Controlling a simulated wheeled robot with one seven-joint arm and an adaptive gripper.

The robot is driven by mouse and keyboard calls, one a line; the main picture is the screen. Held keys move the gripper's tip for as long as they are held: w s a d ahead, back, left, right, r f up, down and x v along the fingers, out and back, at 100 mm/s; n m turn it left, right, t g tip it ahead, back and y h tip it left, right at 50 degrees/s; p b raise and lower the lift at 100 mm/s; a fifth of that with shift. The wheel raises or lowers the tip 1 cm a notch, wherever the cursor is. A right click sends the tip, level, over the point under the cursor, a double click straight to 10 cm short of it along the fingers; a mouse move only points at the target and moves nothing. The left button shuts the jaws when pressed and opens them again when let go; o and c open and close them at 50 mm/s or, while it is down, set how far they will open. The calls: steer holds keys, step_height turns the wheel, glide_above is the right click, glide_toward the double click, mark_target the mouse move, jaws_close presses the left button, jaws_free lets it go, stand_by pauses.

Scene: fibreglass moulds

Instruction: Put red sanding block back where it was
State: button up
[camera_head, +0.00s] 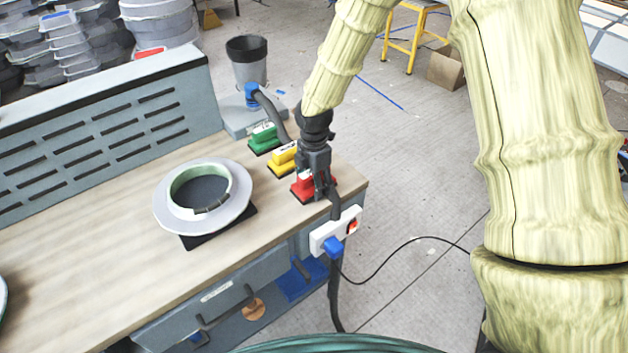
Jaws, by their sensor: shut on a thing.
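The red sanding block (301,187) is at the right end of the wooden bench top, near the front edge. My gripper (318,186) points down over it and is shut on it. The block appears to be at bench height, but whether its dark underside touches the surface I cannot tell. My gripper hides part of the block. A yellow sanding block (283,158) and a green sanding block (264,138) stand in a row behind it to the left.
A grey ring mould (234,208) lies on a dark pad left of the blocks. A white power strip (334,231) with a blue plug is at the bench's front edge. A grey bucket (248,66) and a dark hose are behind. Bench top at left (90,255) is clear.

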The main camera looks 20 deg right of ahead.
steer(key=shift+f, duration=0.15)
steer(key=o, duration=1.1)
steer(key=shift+c, duration=0.2)
step_height(320, 180, up, 12)
steer(key=b, duration=0.2)
steer(key=shift+r+b, duration=0.2)
steer(key=shift+b, duration=0.15)
